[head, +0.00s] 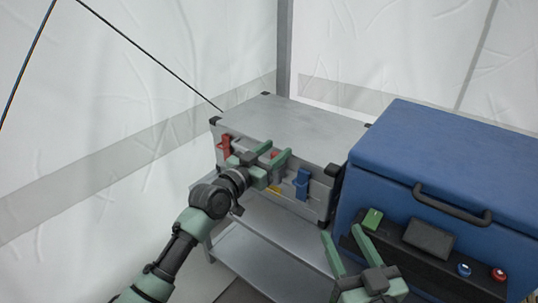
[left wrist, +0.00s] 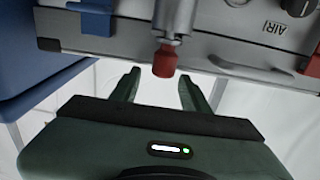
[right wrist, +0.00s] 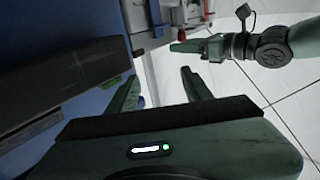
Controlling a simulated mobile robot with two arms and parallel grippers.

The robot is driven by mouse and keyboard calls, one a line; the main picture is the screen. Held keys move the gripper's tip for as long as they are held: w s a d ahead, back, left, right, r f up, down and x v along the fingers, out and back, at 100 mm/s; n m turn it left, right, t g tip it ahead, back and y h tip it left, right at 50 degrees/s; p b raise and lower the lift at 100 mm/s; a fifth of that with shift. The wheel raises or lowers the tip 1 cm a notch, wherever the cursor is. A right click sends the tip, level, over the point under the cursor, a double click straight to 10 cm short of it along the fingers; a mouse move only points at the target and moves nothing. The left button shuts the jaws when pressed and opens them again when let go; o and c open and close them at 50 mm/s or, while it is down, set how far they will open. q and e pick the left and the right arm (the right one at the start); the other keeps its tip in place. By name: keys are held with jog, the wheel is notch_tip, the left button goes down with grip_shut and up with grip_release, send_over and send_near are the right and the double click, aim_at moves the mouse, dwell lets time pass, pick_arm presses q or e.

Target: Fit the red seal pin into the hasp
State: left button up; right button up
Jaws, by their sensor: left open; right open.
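The red seal pin (left wrist: 164,62) shows its red end in the left wrist view, in line with and seeming to touch a grey metal hasp (left wrist: 173,22) on the case front. I cannot tell how deep it sits. In the head view the red pin (head: 275,154) shows small near my left gripper (head: 276,153). My left gripper is open, with its fingertips to either side of the red end and apart from it. My right gripper (head: 348,236) is open and empty in front of the blue box, lower right of the case.
The grey case (head: 290,120) stands on a metal shelf unit (head: 262,262). It has a red latch (head: 223,147) at left and a blue latch (head: 302,184) at right. A blue box (head: 450,150) with a black handle and panel stands right. White tent walls lie behind.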

pick_arm(q)
jog(key=p+v, duration=0.1)
jog(key=v, duration=0.6)
jog(key=shift+s+a+p, duration=0.2)
jog(key=shift+p, duration=0.2)
pick_arm(e)
notch_tip(320, 180, down, 9)
jog(key=s+d+g+h, duration=0.1)
jog(key=s+d+g, duration=0.1)
jog(key=g, duration=0.3)
jog(key=shift+s+r+h, duration=0.2)
jog(key=shift+s+h, duration=0.1)
jog(key=shift+s, duration=0.05)
pick_arm(q)
jog(key=shift+f, duration=0.1)
